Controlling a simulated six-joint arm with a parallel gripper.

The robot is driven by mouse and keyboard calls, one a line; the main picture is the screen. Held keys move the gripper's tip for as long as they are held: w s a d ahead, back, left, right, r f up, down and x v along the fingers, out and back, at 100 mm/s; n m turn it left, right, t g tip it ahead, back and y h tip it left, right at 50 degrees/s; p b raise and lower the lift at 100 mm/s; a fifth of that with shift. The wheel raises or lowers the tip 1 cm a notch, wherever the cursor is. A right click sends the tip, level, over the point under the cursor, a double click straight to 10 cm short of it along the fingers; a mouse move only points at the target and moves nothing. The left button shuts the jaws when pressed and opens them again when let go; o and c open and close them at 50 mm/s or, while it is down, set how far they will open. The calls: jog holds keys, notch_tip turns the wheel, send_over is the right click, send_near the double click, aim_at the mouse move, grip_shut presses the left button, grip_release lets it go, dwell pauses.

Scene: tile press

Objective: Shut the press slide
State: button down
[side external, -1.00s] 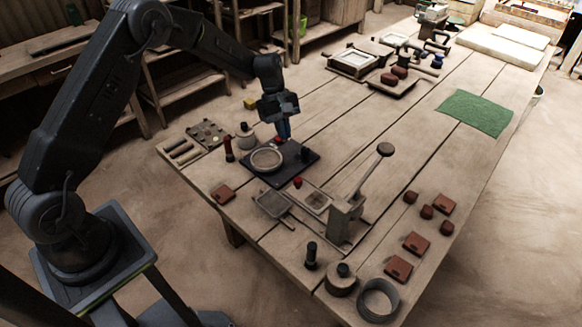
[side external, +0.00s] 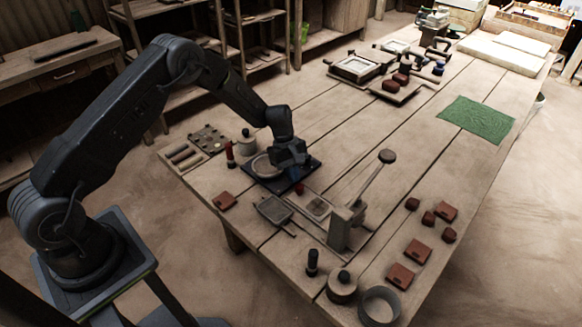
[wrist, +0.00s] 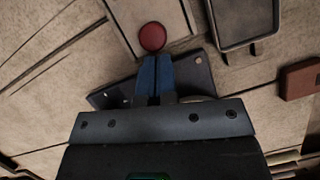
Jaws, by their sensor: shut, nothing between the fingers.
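The press (side external: 345,222) stands near the table's front edge, with its lever raised and tilted to the right. Its slide (side external: 318,207) is a flat, pale tray sticking out to the left of the press, with a red knob (side external: 299,188) at its outer end. In the wrist view the red knob (wrist: 152,37) sits at the edge of the slide (wrist: 125,14). My gripper (wrist: 154,58) is shut and empty, its blue fingertips right at the knob's outer side. I cannot tell whether they touch it. My gripper (side external: 297,175) hides some of the dark board behind it.
A dark board (side external: 265,178) with a round ring lies beneath my wrist. A grey tray (side external: 273,209) lies left of the slide. A dark cylinder (side external: 312,262), a lidded pot (side external: 341,287) and several red-brown tiles surround the press.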

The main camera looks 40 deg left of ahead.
send_near(323, 209)
jog(key=d+f, duration=0.2)
jog(key=f, duration=0.1)
jog(key=d+f, duration=0.1)
jog(key=shift+s+d+f, duration=0.2)
jog(key=shift+s+d, duration=0.1)
jog(key=shift+s, duration=0.05)
jog(key=v, duration=1)
jog(key=s+a+r+m+t+y, duration=0.1)
jog(key=s+a+r+m, duration=0.3)
jog(key=r, duration=0.6)
jog(key=s+d+r+m+t+y, duration=0.1)
jog(key=s+r+m+t, duration=0.15)
jog(key=s+r, duration=0.55)
jog(key=s+a+r+m+t+y, duration=0.1)
jog(key=s+a+r+m, duration=0.1)
jog(key=s, duration=0.7)
jog(key=s+a+r+m+t+y, duration=0.1)
jog(key=s+r+m, duration=0.3)
jog(key=s, duration=0.6)
jog(key=shift+s+a+m+t, duration=0.15)
jog(key=shift+a+m+t, duration=0.5)
jog(key=shift+m, duration=0.6)
